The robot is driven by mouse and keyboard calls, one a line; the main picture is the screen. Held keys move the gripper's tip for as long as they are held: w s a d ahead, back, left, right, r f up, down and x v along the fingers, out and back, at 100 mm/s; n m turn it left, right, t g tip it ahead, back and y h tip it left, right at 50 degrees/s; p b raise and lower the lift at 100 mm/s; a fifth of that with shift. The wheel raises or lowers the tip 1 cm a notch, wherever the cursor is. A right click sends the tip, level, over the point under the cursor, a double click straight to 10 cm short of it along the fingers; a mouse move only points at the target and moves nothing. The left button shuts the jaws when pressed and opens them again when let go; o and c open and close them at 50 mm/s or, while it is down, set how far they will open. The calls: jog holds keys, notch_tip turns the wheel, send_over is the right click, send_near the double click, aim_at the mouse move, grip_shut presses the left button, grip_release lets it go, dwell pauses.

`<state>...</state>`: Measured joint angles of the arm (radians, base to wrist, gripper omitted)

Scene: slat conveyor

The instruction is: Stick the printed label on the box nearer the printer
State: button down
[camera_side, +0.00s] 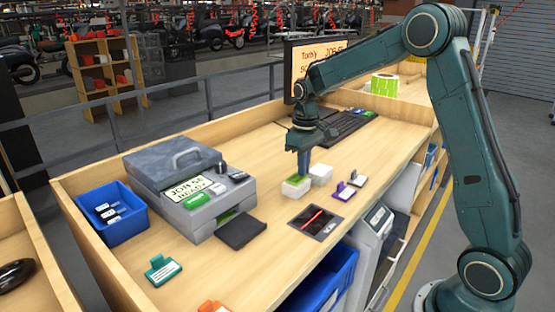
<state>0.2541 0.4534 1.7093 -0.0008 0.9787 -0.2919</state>
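The grey printer (172,165) stands left of centre on the wooden bench, with a green-white display on its sloped front. A little green shows at its front slot (228,214), above a dark tray (241,232). Two small whitish boxes stand side by side to the right of the printer. The nearer box (295,190) has green on its top; I cannot tell whether this is a label lying flat or held there. The other box (322,174) looks plain. My gripper (303,172) points down at the nearer box's top, touching or just above it. Its finger opening is too small to judge.
A blue bin (111,215) stands left of the printer. A keyboard (345,124) and monitor are behind my gripper. A dark panel with a red line (316,221) and purple (341,191) and teal (162,270) items lie near the front. Bench is clear behind the boxes.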

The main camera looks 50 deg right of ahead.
jog(key=shift+f, duration=0.4)
dwell(1.1)
jog(key=c, duration=1.2)
grip_release()
jog(key=shift+o, duration=0.2)
jog(key=shift+r, duration=0.15)
jog(key=shift+r, duration=3.4)
